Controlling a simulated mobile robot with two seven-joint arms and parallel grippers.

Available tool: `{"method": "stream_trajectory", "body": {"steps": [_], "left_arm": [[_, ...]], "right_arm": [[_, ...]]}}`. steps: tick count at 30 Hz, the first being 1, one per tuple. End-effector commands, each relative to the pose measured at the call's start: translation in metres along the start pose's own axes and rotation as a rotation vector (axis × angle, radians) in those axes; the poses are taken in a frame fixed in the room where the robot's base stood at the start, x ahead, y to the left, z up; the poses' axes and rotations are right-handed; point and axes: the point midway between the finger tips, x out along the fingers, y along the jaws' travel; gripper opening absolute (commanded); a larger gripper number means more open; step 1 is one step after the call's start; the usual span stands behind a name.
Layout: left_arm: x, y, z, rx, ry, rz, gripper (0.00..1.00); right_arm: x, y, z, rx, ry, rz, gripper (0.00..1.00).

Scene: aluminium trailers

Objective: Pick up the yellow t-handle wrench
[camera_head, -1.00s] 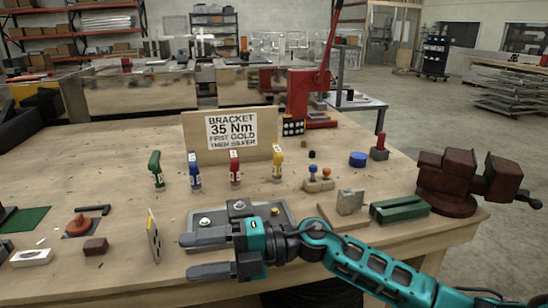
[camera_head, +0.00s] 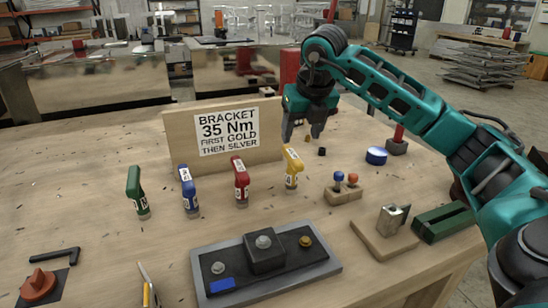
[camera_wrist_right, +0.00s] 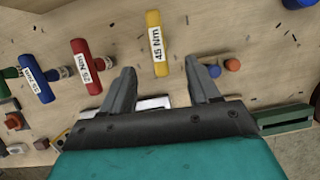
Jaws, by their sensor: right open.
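The yellow t-handle wrench (camera_head: 292,168) stands upright on the table in front of the sign board; its label reads 45 Nm in the right wrist view (camera_wrist_right: 157,42). My right gripper (camera_head: 303,135) is open and empty, pointing down above and slightly behind the wrench in the head view. In the wrist view, the yellow handle lies ahead of the gap between the open fingers (camera_wrist_right: 161,72), and they do not touch it. My left gripper is not in view.
Red (camera_head: 241,182), blue (camera_head: 187,190) and green (camera_head: 137,192) t-handle wrenches stand in a row to the left. A sign board (camera_head: 180,135) stands behind. A block with two knobs (camera_head: 343,195) is close on the right. A bracket plate (camera_head: 325,268) lies in front.

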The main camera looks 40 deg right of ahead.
Motion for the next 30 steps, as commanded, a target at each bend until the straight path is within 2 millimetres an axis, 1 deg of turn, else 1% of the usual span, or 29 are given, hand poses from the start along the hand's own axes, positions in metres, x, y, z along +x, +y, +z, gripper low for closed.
{"method": "stream_trajectory", "body": {"steps": [2, 5, 12, 15, 20, 23, 27, 30], "left_arm": [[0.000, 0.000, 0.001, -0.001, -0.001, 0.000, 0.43], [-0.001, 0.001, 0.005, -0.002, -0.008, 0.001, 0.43], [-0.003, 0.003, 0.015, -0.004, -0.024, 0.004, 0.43], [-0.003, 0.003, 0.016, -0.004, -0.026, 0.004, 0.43], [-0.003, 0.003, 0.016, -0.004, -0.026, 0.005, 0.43], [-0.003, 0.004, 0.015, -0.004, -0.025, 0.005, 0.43], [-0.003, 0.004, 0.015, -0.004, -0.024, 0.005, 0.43], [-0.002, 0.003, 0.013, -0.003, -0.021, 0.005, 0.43]], "right_arm": [[0.001, -0.001, 0.000, 0.001, 0.000, -0.002, 0.61], [0.012, -0.001, -0.001, 0.002, 0.004, -0.002, 0.61], [0.057, 0.000, -0.001, 0.000, 0.004, -0.001, 0.61], [0.070, 0.000, -0.001, 0.001, 0.002, 0.001, 0.61], [0.080, 0.001, -0.001, -0.001, 0.001, 0.000, 0.61], [0.092, 0.002, -0.003, -0.001, 0.004, 0.000, 0.61], [0.114, 0.003, -0.005, -0.001, 0.003, 0.001, 0.61], [0.124, 0.003, -0.005, 0.000, 0.001, 0.001, 0.61]]}}
